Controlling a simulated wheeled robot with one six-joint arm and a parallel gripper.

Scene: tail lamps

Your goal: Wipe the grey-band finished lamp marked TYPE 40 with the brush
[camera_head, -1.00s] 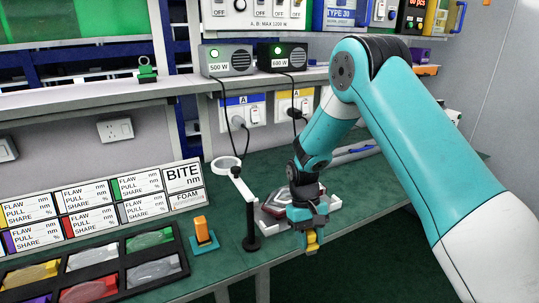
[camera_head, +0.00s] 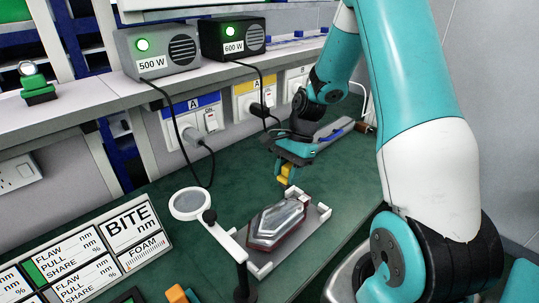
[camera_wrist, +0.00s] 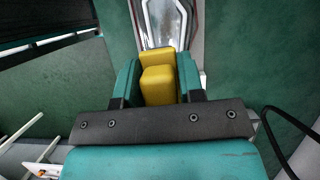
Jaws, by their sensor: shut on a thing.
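A finished lamp (camera_head: 277,222), clear on top with a dark red rim, lies in a white cradle (camera_head: 318,222) on the green bench. I cannot make out a TYPE mark or a grey band on it. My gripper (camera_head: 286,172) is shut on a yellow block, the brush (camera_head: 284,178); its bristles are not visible. The gripper is apart from the lamp, just beyond its far end in the head view. In the wrist view the brush (camera_wrist: 158,82) sits between the teal fingers, and the lamp (camera_wrist: 163,20) shows partly behind it.
A round magnifier (camera_head: 189,203) on a black stand is close left of the cradle. An orange-topped thing (camera_head: 176,294) is at the bottom edge. Power boxes (camera_head: 157,50) stand on the shelf, their cables hanging to wall sockets (camera_head: 195,120). Green bench is clear left of the gripper.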

